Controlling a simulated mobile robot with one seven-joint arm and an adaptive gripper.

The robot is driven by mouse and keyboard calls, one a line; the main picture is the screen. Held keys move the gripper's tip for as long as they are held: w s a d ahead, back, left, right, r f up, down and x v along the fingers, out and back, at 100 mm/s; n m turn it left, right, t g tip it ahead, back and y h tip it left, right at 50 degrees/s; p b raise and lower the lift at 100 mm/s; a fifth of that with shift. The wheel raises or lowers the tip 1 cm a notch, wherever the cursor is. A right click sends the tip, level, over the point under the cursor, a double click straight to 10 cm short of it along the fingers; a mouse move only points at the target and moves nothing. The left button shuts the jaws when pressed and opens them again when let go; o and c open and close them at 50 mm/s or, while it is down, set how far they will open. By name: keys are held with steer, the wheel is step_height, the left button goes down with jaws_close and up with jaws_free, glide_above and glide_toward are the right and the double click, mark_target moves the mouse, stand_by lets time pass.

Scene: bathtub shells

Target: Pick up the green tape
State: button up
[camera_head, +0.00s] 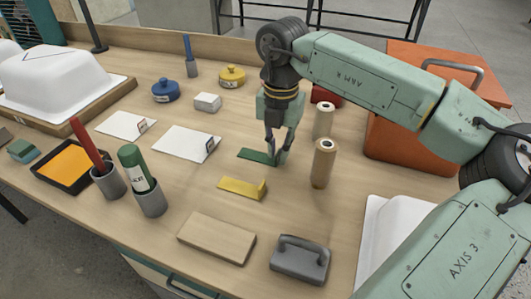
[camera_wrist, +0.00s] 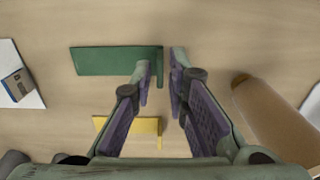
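The green tape (camera_head: 253,155) is a flat dark green strip lying on the wooden table, with a raised edge at its right end. In the wrist view the green tape (camera_wrist: 108,60) lies ahead of my gripper (camera_wrist: 161,72). My gripper (camera_head: 277,154) points down at the tape's right end in the head view. Its two fingers are apart, and the raised end appears between the fingertips in the wrist view. I cannot tell whether either finger touches it. The fingers hide a little of the tape in the head view.
A similar yellow piece (camera_head: 242,188) lies nearer the front. A brown cardboard-coloured roll (camera_head: 323,165) stands close to the right of my gripper, with another roll (camera_head: 323,121) behind it. White sheets (camera_head: 186,143) lie to the left. A grey handled block (camera_head: 300,260) sits in front.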

steer(key=shift+f, duration=0.7)
steer(key=shift+c, duration=0.4)
jaws_close()
steer(key=shift+r, duration=0.2)
